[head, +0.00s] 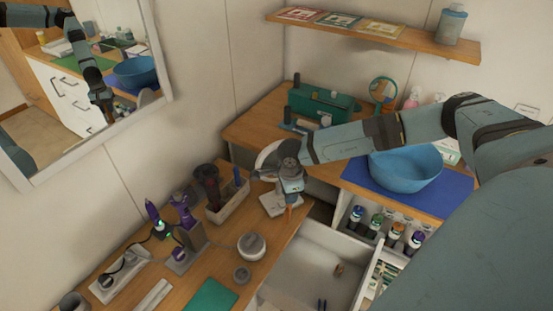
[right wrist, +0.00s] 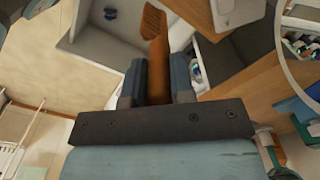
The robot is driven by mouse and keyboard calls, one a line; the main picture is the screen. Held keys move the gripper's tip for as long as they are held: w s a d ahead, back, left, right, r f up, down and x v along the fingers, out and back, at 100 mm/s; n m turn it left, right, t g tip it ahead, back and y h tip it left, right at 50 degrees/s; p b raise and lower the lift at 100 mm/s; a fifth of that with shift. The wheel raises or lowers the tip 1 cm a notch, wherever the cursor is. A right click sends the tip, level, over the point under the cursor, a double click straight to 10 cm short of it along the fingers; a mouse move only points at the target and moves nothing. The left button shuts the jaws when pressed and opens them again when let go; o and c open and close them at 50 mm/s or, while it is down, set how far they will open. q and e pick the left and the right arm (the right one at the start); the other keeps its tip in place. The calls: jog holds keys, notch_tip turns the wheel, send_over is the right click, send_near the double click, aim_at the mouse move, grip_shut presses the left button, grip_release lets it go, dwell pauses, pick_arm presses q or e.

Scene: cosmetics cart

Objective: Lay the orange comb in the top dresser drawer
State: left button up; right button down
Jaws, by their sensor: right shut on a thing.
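The orange comb (right wrist: 157,48) is held between the two fingers of my right gripper (right wrist: 158,85) in the right wrist view, its wider end sticking out past the fingertips. In the head view my right gripper (head: 290,190) is shut on the comb (head: 291,200), which is mostly hidden there and looks small. The open white dresser drawer (head: 314,236) is below and slightly right of the gripper in the head view. The comb is above and near the drawer's back corner; the exact height is hard to tell. My left gripper is not in view.
A small tan item (head: 338,269) and dark blue items (head: 322,304) lie in the drawer. A blue bowl (head: 406,170) stands at right.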

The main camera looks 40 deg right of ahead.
jog(key=s+d+f+b, duration=0.2)
jog(key=s+f+b, duration=0.1)
jog(key=s+f, duration=0.4)
jog(key=shift+s+d+f, duration=0.2)
jog(key=shift+s+f, duration=0.05)
jog(key=shift+s, duration=0.3)
